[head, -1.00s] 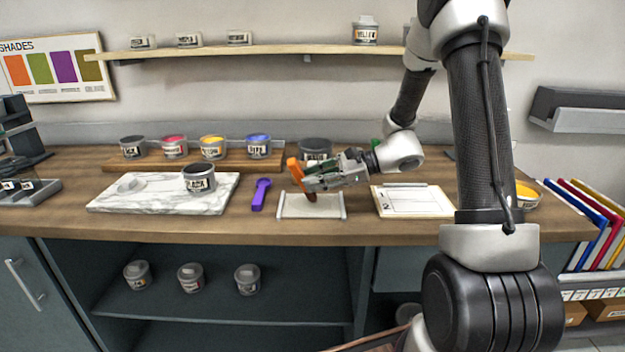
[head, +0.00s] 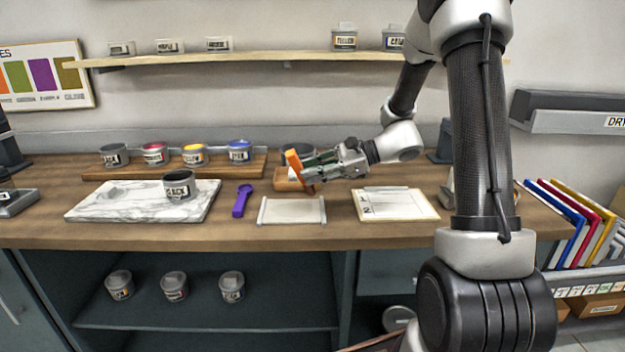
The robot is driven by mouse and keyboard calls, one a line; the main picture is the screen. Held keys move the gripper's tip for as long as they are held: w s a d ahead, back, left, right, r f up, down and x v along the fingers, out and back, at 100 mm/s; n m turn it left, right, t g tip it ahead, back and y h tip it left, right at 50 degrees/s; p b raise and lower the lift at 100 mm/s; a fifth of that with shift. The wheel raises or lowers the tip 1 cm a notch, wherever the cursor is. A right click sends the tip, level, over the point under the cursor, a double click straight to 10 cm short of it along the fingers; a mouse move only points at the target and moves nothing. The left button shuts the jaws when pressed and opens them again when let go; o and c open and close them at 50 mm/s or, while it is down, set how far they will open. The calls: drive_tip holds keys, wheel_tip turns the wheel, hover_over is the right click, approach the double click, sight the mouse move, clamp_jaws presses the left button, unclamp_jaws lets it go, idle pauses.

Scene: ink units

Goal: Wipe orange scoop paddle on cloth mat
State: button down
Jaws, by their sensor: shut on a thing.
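The orange scoop (head: 293,160) is tilted in my gripper (head: 308,171), which is shut on it. The scoop's lower end, darker in colour, points down and stands above the far edge of the cloth mat; it looks apart from the mat. The cloth mat (head: 291,211) is a pale rectangle with rails on its left and right ends, lying on the wooden counter. Its surface is bare in the head view. My gripper hides part of the scoop.
A purple scoop (head: 242,201) lies left of the mat. A marble slab (head: 110,200) bears an open black tin (head: 178,185). Several ink tins stand on a wooden board (head: 125,170) behind. A clipboard (head: 397,204) lies right of the mat. A wooden tray (head: 284,184) stands behind my gripper.

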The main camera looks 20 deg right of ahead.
drive_tip(key=shift+r, duration=2.1)
